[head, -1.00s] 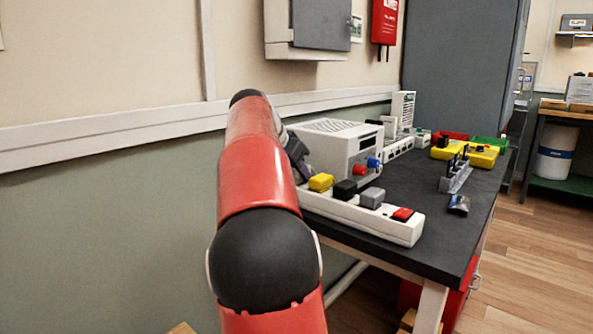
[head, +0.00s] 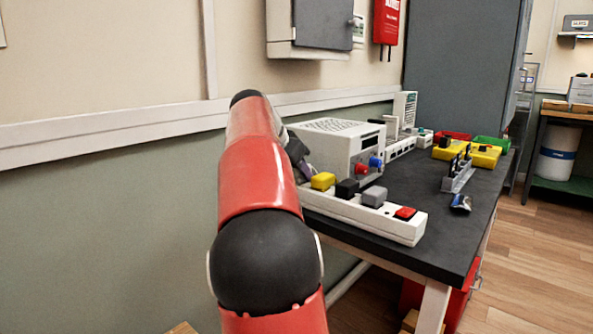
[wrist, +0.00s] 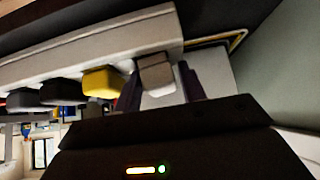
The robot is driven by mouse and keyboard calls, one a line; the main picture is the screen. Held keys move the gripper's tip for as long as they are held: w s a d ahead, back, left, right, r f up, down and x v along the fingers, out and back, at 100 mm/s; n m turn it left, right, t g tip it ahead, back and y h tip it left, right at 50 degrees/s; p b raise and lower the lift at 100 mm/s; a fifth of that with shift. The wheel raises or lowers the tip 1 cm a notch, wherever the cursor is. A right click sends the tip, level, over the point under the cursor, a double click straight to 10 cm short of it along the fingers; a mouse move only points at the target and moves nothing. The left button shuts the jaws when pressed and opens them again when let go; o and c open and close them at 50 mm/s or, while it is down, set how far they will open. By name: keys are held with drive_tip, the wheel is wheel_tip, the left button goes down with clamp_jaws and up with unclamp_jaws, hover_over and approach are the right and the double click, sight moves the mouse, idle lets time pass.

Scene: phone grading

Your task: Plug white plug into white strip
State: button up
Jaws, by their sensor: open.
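The white strip (head: 385,226) lies along the near edge of the bench, with a yellow plug (head: 322,181), a black plug (head: 347,188), a grey plug (head: 374,196) and a red switch (head: 405,213). In the wrist view the strip (wrist: 75,50) runs across the top, with the yellow plug (wrist: 102,82) beside my fingers. My gripper (wrist: 160,82) is open, its two dark fingers on either side of a pale plug-like block (wrist: 155,72) at the strip's end. I cannot tell whether that block is fully seated. My arm hides this end in the head view.
A white power supply box (head: 340,146) with red and blue knobs stands close behind the strip. Another white strip (head: 400,147) lies farther back. A grey rack (head: 458,180) and yellow trays (head: 484,158) sit to the right.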

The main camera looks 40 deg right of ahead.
drive_tip(key=p+v, duration=0.1)
drive_tip(key=v, duration=0.6)
drive_tip(key=shift+a+r, duration=0.25)
drive_tip(key=shift+r, duration=0.05)
drive_tip(key=shift+s, duration=0.1)
drive_tip(key=s+a+f+n+t+y, duration=0.1)
drive_tip(key=s+a+f+n+y, duration=0.1)
drive_tip(key=s+a+f+n, duration=0.3)
drive_tip(key=s+a+f+n+t+y, duration=0.2)
drive_tip(key=s+a+f+n, duration=0.4)
drive_tip(key=a+f, duration=0.5)
drive_tip(key=s+a+f+n+t+y, duration=0.1)
drive_tip(key=s+a+f+n+y, duration=0.3)
drive_tip(key=a, duration=1.1)
drive_tip(key=s+f+n, duration=0.2)
drive_tip(key=s+f, duration=0.2)
drive_tip(key=shift+s+a+f+t, duration=0.2)
drive_tip(key=shift+f+t, duration=0.2)
